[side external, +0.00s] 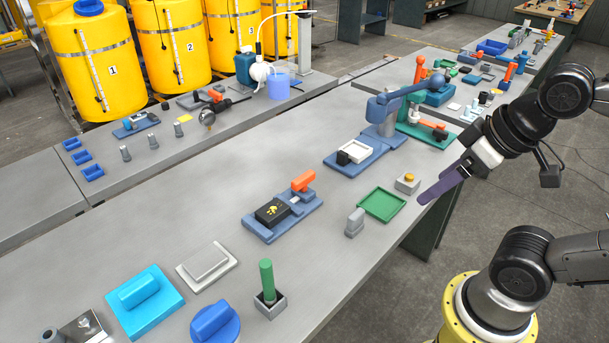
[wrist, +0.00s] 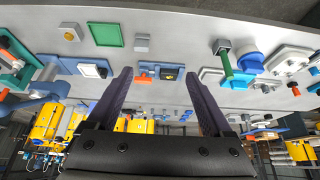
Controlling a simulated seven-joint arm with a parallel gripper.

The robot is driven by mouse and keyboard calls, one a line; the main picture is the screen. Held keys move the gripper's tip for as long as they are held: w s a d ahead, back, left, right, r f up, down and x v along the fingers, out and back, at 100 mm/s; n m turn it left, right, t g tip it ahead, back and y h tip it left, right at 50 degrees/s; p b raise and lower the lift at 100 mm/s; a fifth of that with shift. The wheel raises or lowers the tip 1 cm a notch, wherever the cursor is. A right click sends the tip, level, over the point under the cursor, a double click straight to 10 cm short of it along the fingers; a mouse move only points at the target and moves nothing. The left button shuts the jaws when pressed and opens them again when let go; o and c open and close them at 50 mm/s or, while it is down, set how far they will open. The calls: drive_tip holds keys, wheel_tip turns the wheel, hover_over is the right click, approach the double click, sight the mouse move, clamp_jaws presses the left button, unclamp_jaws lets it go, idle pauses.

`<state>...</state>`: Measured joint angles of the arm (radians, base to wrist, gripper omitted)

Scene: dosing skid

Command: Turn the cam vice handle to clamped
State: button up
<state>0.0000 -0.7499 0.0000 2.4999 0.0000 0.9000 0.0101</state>
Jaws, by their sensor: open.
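The cam vice is a blue base (side external: 262,231) on the grey bench, with a black block (side external: 272,211) bearing a yellow mark between its jaws. Its orange handle (side external: 303,181) is at the right end of the base. In the wrist view the black block (wrist: 170,75) and the orange handle (wrist: 143,77) show small between my fingertips, some way off. My gripper (side external: 428,197) is open and empty, with dark purple fingers, at the right edge of the bench, apart from the vice. The fingers also show in the wrist view (wrist: 158,74).
A green tray (side external: 382,205), a grey block (side external: 354,223) and a yellow-topped button box (side external: 407,183) stand between my gripper and the vice. A blue clamp press (side external: 385,125) stands behind. A green post (side external: 267,280) rises at the front.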

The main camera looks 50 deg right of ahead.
drive_tip(key=shift+m, duration=0.3)
drive_tip(key=shift+c, duration=1.2)
drive_tip(key=shift+s+m, duration=0.1)
drive_tip(key=shift+m, duration=0.3)
drive_tip(key=shift+c, duration=0.4)
drive_tip(key=w+r+m, duration=0.7)
drive_tip(key=w+r, duration=0.1)
drive_tip(key=m+g, duration=0.6)
drive_tip(key=m, duration=0.3)
hover_over(303, 176)
wheel_tip(303, 176, down, 16)
wheel_tip(303, 176, down, 14)
